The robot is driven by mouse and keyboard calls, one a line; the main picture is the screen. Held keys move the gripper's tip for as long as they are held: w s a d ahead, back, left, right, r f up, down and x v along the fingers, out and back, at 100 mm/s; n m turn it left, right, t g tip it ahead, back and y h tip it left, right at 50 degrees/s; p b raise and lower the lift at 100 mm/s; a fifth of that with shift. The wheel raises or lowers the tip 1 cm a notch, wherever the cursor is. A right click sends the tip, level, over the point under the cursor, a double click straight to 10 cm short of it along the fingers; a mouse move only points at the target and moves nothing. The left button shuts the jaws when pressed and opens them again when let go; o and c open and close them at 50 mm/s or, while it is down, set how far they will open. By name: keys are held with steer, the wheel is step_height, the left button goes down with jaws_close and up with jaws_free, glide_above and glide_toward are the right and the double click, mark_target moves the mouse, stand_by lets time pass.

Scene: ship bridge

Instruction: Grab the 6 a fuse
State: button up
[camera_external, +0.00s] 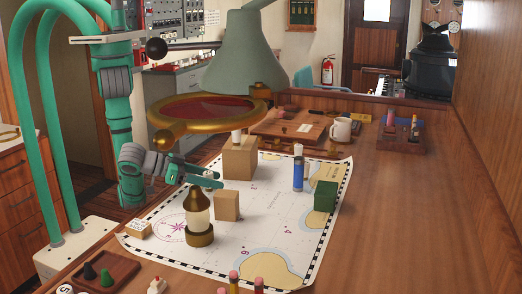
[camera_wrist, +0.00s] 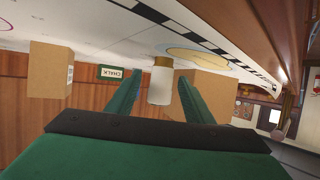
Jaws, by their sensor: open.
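My gripper (camera_external: 217,180) is low over the chart, reaching right beside a small cardboard block (camera_external: 227,205). In the wrist view my open fingers (camera_wrist: 158,88) point at a pale upright cylinder (camera_wrist: 160,84), which shows between their tips; I cannot tell if they touch it. A small pale piece (camera_external: 208,174) shows near the fingers in the external view. Another pale cylinder (camera_external: 237,137) stands on the taller cardboard block (camera_external: 240,160). A blue and white cylinder (camera_external: 298,172) stands further right. No 6 A marking is readable, so I cannot tell which is the fuse.
A brass-and-glass lamp (camera_external: 199,220) stands just in front of my gripper. A green box (camera_external: 325,196) is at the chart's right. A large brass-rimmed magnifier lamp (camera_external: 208,112) hangs above. A mug (camera_external: 341,130) stands at the back. The desk's right side (camera_external: 400,220) is clear.

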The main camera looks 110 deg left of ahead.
steer(key=shift+x, duration=1.35)
steer(key=shift+c, duration=0.6)
steer(key=c, duration=1)
